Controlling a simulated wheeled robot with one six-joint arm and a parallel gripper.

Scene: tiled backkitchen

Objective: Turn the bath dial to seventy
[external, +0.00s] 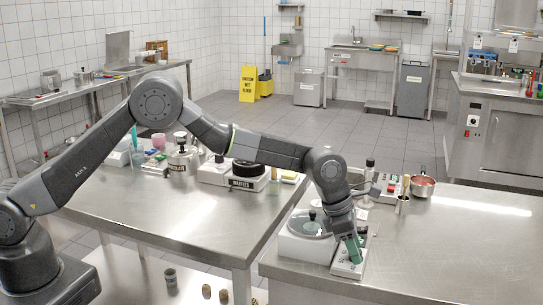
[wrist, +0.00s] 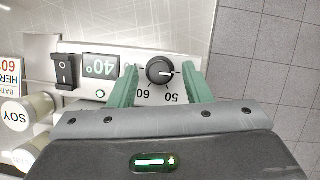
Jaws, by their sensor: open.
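The bath dial (wrist: 160,72) is a round black knob on a pale control panel (wrist: 205,62) in the wrist view. Its white pointer line points to the right of the picture. The upside-down marks 50 and 60 show below it; other marks are not visible.
A soy container (wrist: 18,114) stands at the left in the wrist view. A red pan (external: 423,187) stands behind; the steel counter (external: 450,250) at right is clear.

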